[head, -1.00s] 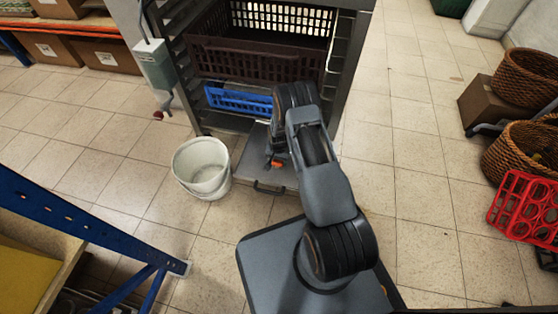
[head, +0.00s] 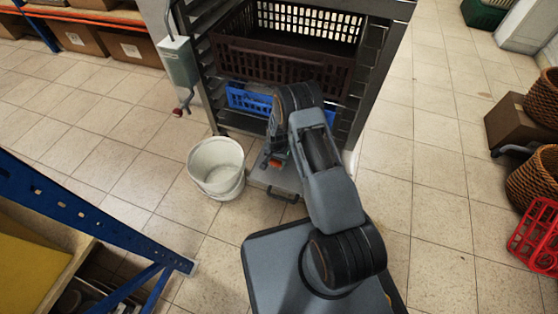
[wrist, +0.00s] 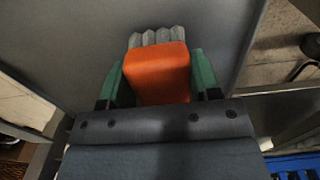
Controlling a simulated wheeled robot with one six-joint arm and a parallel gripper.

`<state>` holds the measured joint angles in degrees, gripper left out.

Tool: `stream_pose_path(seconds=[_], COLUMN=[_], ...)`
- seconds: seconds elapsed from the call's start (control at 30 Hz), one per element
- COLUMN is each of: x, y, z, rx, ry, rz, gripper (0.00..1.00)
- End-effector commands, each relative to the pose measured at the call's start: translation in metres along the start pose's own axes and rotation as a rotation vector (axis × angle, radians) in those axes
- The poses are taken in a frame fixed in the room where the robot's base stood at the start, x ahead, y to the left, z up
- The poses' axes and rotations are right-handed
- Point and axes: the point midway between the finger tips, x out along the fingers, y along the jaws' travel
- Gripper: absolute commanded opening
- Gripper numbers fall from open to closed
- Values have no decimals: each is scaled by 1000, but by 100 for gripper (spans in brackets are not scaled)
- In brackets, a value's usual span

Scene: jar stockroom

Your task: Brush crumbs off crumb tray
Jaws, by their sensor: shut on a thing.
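My gripper (head: 275,159) reaches down over the crumb tray (head: 262,178), a flat grey pull-out tray with a dark front handle at the foot of the rack. In the wrist view my gripper (wrist: 158,72) has its green fingers shut on the sides of the brush (wrist: 156,78). The brush has an orange block and grey bristles pointing away from my wrist, over the grey tray surface (wrist: 70,45). I cannot tell whether the bristles touch the tray. I cannot make out any crumbs.
A white bucket (head: 216,170) stands on the floor just left of the tray. A blue post frame (head: 90,215) is at lower left.

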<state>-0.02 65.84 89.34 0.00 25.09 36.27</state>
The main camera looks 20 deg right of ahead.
Motion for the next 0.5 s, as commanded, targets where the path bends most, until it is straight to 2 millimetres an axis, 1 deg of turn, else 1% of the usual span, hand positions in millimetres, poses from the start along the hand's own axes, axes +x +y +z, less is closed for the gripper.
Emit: stream_pose_path(seconds=[0.03, 0.2, 0.5], x=[-16, -30, -57], y=[-2, -5, -3], z=[-1, 1, 0], rx=[-3, -10, -6], ry=[5, 4, 4], rz=[-4, -3, -3], gripper=[35, 35, 35])
